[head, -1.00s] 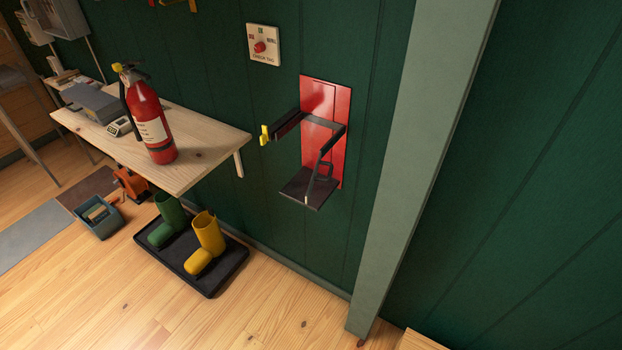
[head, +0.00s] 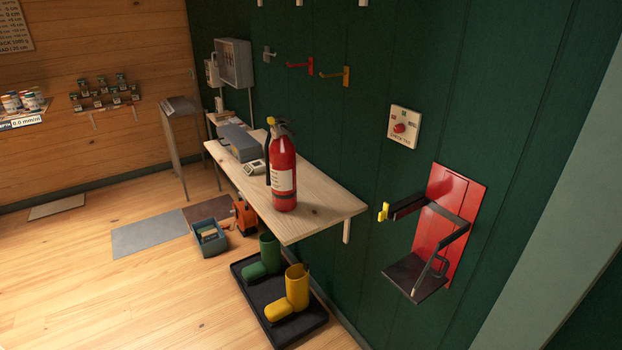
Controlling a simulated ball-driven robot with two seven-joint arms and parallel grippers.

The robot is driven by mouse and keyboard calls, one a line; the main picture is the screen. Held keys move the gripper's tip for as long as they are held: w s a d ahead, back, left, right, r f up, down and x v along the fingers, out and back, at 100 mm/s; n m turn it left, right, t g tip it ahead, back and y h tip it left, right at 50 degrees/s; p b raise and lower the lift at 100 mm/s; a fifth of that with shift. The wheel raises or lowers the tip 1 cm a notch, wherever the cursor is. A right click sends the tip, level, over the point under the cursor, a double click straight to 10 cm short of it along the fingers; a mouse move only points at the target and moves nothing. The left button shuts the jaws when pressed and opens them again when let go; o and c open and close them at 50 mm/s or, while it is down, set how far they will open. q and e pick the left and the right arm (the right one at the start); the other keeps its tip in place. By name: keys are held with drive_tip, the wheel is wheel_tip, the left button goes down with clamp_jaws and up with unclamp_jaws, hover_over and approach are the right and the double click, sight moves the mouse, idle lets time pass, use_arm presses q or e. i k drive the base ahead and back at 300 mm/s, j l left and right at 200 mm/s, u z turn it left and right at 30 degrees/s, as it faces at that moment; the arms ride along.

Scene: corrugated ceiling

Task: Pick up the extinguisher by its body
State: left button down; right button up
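The red fire extinguisher (head: 284,180) stands upright on the wooden wall shelf (head: 325,208), near the shelf's front edge. It has a pale label on its body, a black handle and hose, and a yellow piece at the top. A red wall bracket (head: 462,200) with a black base plate and an open black strap is mounted on the green wall to the right, and it is empty. Neither of my grippers is in view.
A grey box (head: 238,143) and a small pale device (head: 255,168) are on the shelf behind the extinguisher. Below, a black tray (head: 262,315) holds green boots (head: 267,255) and yellow boots (head: 296,288). A blue crate (head: 210,237) is on the floor. Open floor lies left.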

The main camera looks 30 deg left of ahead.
sight(280, 157)
drive_tip(key=i+j+z, duration=0.2)
drive_tip(key=j, duration=0.6)
drive_tip(key=j+z, duration=0.2)
drive_tip(key=j, duration=0.65)
drive_tip(key=i+j+z, duration=0.15)
drive_tip(key=j, duration=0.7)
